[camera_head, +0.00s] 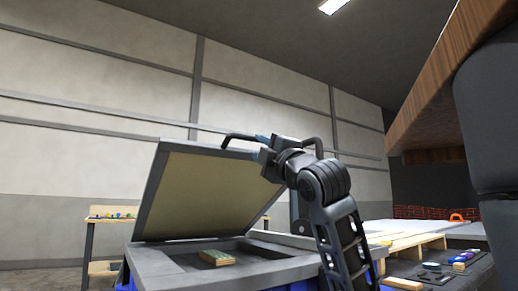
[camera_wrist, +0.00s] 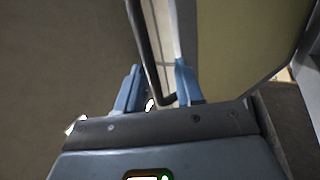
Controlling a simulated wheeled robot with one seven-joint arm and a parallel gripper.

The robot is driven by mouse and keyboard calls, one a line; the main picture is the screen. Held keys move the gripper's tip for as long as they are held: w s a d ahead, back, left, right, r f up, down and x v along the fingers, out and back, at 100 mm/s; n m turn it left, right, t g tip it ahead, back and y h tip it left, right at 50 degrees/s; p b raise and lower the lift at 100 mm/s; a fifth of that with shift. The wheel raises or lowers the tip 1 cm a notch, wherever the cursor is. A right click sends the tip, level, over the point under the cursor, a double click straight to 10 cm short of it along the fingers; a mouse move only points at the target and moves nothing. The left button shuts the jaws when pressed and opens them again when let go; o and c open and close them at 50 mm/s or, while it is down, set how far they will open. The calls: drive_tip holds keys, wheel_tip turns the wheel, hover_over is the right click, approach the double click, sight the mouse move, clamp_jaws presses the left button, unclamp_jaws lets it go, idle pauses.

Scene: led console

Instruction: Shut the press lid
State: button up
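The press lid (camera_head: 205,190) stands raised and tilted over the press base (camera_head: 165,268), with a grey frame and a yellowish inner panel. A dark bar handle (camera_head: 240,137) sticks out at the lid's upper edge. In the wrist view the lid's panel (camera_wrist: 248,40) fills the upper right. My gripper (camera_head: 264,139) is at the handle, beside the lid's upper right corner. In the wrist view its blue fingers (camera_wrist: 158,85) are apart, with the dark handle (camera_wrist: 150,60) running between them and bending there. Gaps show beside the bar; contact with a finger is unclear.
A green board-like piece (camera_head: 217,257) lies inside the open press base. A wooden pallet (camera_head: 410,243) and a dark surface with small parts (camera_head: 450,266) are at the right. A small workbench (camera_head: 103,217) stands behind at the left.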

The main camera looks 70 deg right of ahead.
drive_tip(key=shift+s+a+f+b, duration=0.45)
drive_tip(key=shift+s+f, duration=0.2)
drive_tip(key=shift+f, duration=0.1)
drive_tip(key=shift+s+a+f+b, duration=0.3)
drive_tip(key=shift+s+a+f, duration=0.15)
drive_tip(key=shift+s+f, duration=0.2)
